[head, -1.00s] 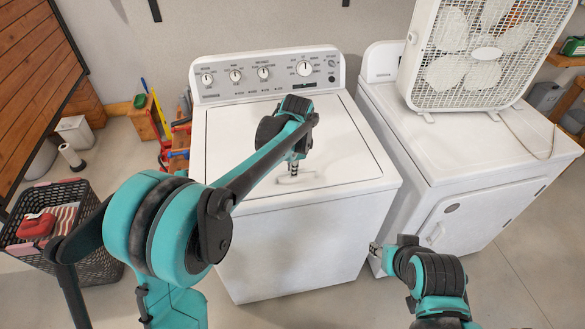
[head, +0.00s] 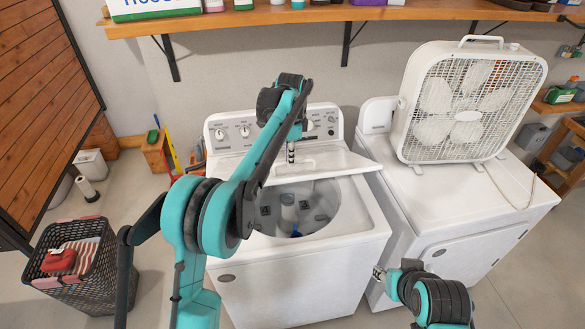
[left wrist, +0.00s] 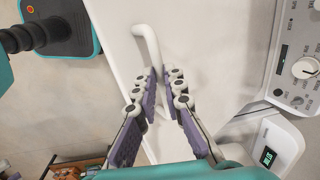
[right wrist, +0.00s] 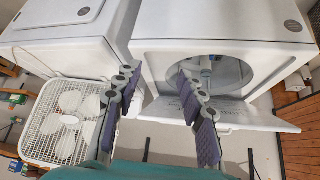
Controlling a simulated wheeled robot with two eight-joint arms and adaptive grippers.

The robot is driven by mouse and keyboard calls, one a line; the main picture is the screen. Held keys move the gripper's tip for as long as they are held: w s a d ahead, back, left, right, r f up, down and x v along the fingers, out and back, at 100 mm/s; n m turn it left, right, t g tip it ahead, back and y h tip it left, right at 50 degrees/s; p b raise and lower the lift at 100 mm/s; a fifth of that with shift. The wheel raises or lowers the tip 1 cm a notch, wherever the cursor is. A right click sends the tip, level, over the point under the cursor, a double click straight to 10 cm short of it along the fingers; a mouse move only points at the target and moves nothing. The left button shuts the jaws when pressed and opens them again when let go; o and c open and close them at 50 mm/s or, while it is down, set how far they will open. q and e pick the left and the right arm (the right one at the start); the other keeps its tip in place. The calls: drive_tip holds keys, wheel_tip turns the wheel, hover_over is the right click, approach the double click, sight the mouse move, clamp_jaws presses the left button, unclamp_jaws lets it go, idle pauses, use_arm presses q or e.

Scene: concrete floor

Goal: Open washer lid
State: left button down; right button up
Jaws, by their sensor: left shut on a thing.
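The white washer (head: 300,272) stands in front of me with its lid (head: 335,162) raised and tilted back toward the control panel. The round drum opening (head: 318,207) shows below it, with some items inside. In the left wrist view, my left gripper (left wrist: 166,88) is shut on the white lid handle (left wrist: 148,42). My right gripper (head: 378,272) is low, near the washer's front right side. In the right wrist view, my right gripper (right wrist: 156,88) is open and empty, with the raised lid (right wrist: 230,113) beyond.
A dryer (head: 440,195) stands to the right with a box fan (head: 467,105) on top. A laundry basket (head: 75,285) is on the floor at left. A wooden shelf (head: 300,17) with bottles and boxes spans the wall above the washer.

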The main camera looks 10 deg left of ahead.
use_arm(q)
drive_tip(key=shift+w+a+r+p, duration=0.35)
drive_tip(key=shift+w+r+p, duration=0.3)
drive_tip(key=shift+w+r, duration=0.2)
drive_tip(key=shift+w+a+r+p, duration=0.3)
drive_tip(key=shift+w+r+p, duration=0.3)
drive_tip(key=shift+w+r, duration=0.15)
use_arm(e)
drive_tip(key=shift+s+r, duration=0.1)
drive_tip(key=shift+r, duration=1.65)
